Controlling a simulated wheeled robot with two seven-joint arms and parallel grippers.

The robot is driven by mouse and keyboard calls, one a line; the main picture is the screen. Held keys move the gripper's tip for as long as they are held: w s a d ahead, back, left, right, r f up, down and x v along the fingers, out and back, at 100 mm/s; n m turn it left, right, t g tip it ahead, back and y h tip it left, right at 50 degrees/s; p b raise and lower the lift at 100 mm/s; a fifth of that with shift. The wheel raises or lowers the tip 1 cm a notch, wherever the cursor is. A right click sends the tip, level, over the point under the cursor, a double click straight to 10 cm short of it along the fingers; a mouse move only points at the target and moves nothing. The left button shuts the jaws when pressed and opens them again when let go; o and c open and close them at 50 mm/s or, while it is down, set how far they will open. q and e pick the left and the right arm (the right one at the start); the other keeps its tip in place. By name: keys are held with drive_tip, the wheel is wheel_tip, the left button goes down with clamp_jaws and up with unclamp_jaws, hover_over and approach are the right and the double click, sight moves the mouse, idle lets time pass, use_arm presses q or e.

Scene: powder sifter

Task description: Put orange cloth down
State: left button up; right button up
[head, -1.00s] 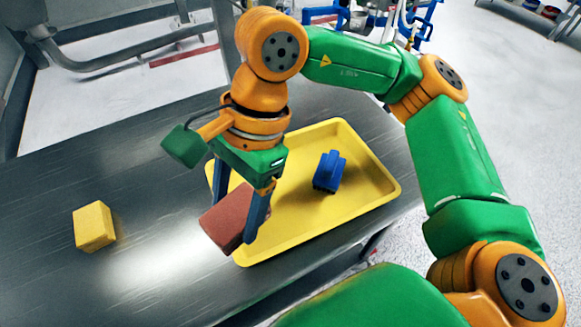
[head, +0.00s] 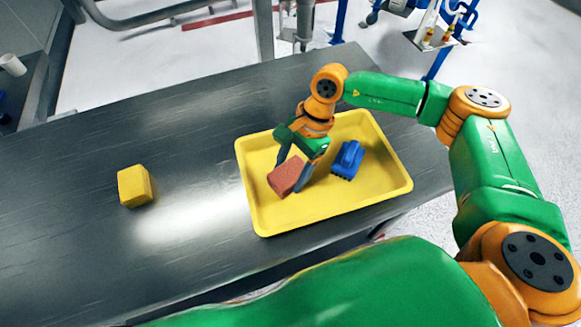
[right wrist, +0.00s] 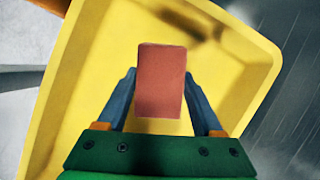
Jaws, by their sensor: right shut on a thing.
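The orange cloth is a reddish-orange, block-shaped piece (head: 286,177). My right gripper (head: 291,171) is shut on it, with a finger on each side. It is inside the outline of the yellow tray (head: 330,213), over the left part; I cannot tell whether it touches the tray floor. In the right wrist view the cloth (right wrist: 161,82) sits between the two blue fingers, with the yellow tray (right wrist: 88,65) behind it. My left gripper is not in view.
A blue block-like object (head: 347,158) lies in the tray, just right of my right gripper. A yellow block (head: 134,186) stands on the dark metal table (head: 70,225) to the left. The table between it and the tray is clear.

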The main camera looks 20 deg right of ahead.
drive_tip(key=o, duration=0.9)
drive_tip(key=shift+f, duration=0.2)
drive_tip(key=o, duration=0.4)
drive_tip(key=shift+r, duration=0.35)
drive_tip(key=shift+w+d+r, duration=0.15)
drive_tip(key=shift+d+r, duration=0.05)
drive_tip(key=shift+r, duration=0.05)
drive_tip(key=b+v, duration=0.2)
drive_tip(key=v, duration=0.9)
drive_tip(key=shift+b, duration=0.4)
drive_tip(key=shift+r, duration=0.1)
